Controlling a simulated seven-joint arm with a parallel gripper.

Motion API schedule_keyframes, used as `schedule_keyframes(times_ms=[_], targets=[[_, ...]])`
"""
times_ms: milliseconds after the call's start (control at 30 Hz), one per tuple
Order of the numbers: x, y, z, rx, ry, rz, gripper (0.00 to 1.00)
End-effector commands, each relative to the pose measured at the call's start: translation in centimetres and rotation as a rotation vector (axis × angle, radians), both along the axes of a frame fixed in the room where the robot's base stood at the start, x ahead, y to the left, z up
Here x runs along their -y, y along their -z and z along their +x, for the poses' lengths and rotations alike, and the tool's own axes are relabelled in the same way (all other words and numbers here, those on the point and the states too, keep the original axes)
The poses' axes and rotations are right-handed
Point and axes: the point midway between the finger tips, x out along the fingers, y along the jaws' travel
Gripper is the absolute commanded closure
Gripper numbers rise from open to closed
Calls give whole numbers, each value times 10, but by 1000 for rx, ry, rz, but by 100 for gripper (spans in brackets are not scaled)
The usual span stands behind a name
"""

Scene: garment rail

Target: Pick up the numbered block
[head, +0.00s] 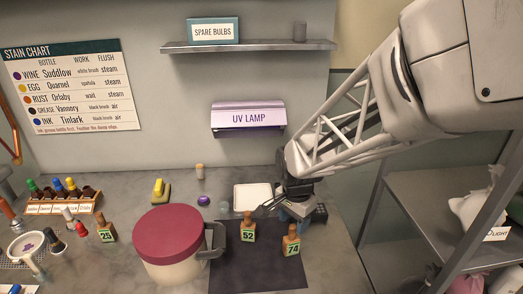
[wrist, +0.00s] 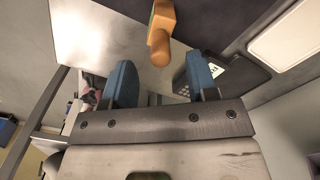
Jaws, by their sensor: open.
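Several wooden blocks with round knobs and green-on-white number labels stand on the counter. Block 52 (head: 248,230) is on the dark mat and block 74 (head: 291,243) is at the mat's right side. Block 25 (head: 106,232) stands far left, beyond the pot. My gripper (head: 284,206) is above the back right of the mat, behind blocks 52 and 74. In the wrist view my gripper (wrist: 160,62) has its blue fingers apart with nothing held. One wooden block (wrist: 162,28) shows beyond the fingertips; its number is not visible there.
A pot with a red lid (head: 168,226) stands left of the dark mat (head: 255,270). A white tray (head: 253,195) and a black rack (head: 319,214) lie near my gripper. A UV lamp (head: 248,118) hangs on the wall. The front of the mat is clear.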

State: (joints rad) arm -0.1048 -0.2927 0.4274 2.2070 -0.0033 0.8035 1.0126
Motion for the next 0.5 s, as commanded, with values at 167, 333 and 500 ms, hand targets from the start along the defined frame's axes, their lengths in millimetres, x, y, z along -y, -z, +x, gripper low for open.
schedule_keyframes(times_ms=[167, 333, 500], targets=[[0, 7, 0, -2, 0, 0, 47], [-1, 25, -1, -4, 0, 0, 47], [-1, 44, -1, -2, 0, 0, 47]])
